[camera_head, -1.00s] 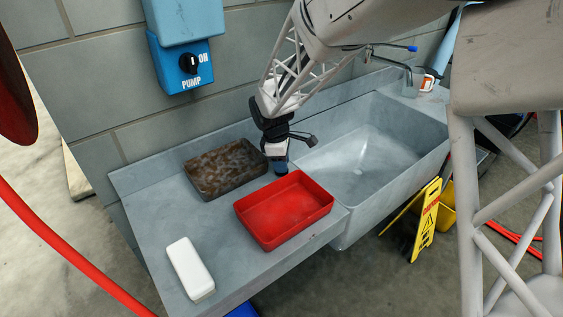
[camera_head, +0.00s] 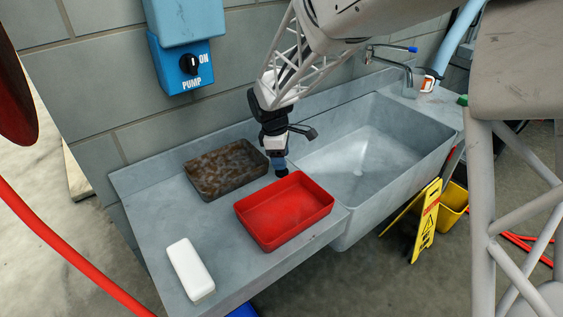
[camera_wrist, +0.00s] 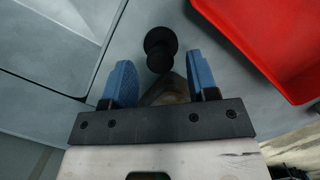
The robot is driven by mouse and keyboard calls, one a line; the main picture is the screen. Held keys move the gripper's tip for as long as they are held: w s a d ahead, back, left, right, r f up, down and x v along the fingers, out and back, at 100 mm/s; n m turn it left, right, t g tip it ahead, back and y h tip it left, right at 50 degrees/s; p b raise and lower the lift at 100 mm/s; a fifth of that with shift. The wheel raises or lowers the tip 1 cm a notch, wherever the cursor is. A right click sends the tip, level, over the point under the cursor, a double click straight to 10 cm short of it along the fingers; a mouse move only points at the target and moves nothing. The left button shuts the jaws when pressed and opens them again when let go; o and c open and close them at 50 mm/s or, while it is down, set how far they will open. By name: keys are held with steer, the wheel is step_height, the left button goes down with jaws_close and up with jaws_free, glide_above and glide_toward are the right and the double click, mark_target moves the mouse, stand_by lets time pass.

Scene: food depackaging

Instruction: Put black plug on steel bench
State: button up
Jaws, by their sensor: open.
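The black plug (camera_wrist: 160,45) stands on the steel bench (camera_wrist: 128,62), just beyond the fingertips in the wrist view. In the head view the plug (camera_head: 281,172) shows as a small dark shape on the bench (camera_head: 160,220), between the red tray and the sink. My gripper (camera_head: 279,164) is right above it, pointing down. In the wrist view its blue fingers (camera_wrist: 159,62) are apart, one to each side of the plug's line, with nothing gripped between them. A gap between fingers and plug is hard to judge.
A red tray (camera_head: 242,217) is close beside the gripper, with a rusty brown tray (camera_head: 222,168) to the left. A white box (camera_head: 190,268) lies near the front left. The sink (camera_head: 375,155) is to the right. The left bench surface is mostly clear.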

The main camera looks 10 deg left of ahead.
step_height(320, 180, up, 10)
steer(key=a, duration=0.1)
steer(key=shift+a+f, duration=0.2)
steer(key=shift+f, duration=0.05)
steer(key=shift+d, duration=0.1)
stand_by(0.8)
steer(key=s+d+r+m+t+y, duration=0.1)
steer(key=s+d+r+m, duration=0.35)
steer(key=s+d, duration=0.4)
steer(key=s+d+r+m, duration=0.3)
steer(key=s+d+m, duration=0.25)
steer(key=d, duration=0.55)
steer(key=s+d+f+m, duration=0.1)
steer(key=s+d+m, duration=0.3)
steer(key=s, duration=0.5)
steer(key=s+d+f+m+t, duration=0.1)
steer(key=s+d+m, duration=0.3)
steer(key=s, duration=0.5)
steer(key=shift+d+t+y, duration=0.3)
steer(key=shift+d, duration=0.8)
